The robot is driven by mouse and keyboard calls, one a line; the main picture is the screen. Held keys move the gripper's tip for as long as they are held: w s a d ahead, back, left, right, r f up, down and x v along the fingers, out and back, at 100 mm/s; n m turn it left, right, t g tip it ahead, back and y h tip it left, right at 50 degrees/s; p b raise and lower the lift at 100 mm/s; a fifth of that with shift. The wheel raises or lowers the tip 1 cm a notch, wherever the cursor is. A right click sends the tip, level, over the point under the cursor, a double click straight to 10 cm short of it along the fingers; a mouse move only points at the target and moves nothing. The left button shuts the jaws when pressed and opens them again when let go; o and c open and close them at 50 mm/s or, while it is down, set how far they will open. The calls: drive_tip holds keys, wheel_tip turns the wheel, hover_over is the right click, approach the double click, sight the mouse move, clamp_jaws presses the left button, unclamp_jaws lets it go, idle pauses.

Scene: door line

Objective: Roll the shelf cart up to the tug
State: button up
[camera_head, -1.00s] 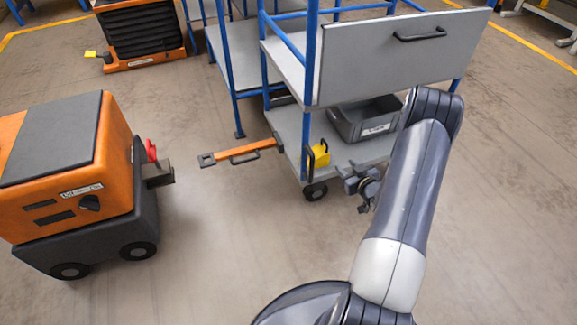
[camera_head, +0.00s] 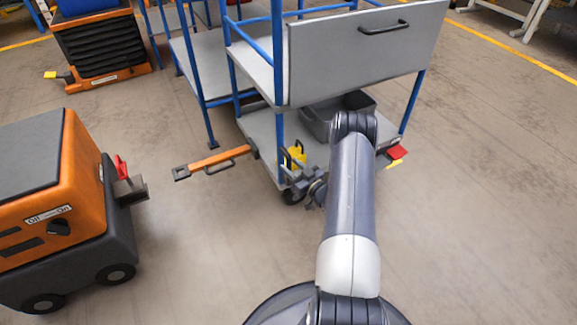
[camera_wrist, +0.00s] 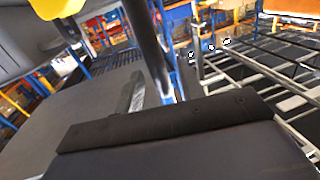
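The shelf cart (camera_head: 362,62) has grey panels and blue posts. Its orange tow bar (camera_head: 215,160) points left, lowered above the floor. The orange and grey tug (camera_head: 70,190) stands at the left; its hitch with a red lever (camera_head: 122,168) faces the bar, with a gap between. A yellow part (camera_head: 293,157) with a black handle sits at the cart's near lower corner. My gripper (camera_head: 299,182) is right in front of it, overlapping it in the head view; contact is unclear. Yellow also shows at the wrist view's top left (camera_wrist: 55,8). The fingers' opening cannot be made out.
A grey bin (camera_head: 340,112) sits on the cart's lower deck. A red pedal (camera_head: 397,152) shows at its right corner. Another blue-framed cart (camera_head: 205,85) stands behind left, and an orange-black machine (camera_head: 105,50) farther back. Floor between tug and cart is clear.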

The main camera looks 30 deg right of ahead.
drive_tip(key=shift+x, duration=1.05)
clamp_jaws()
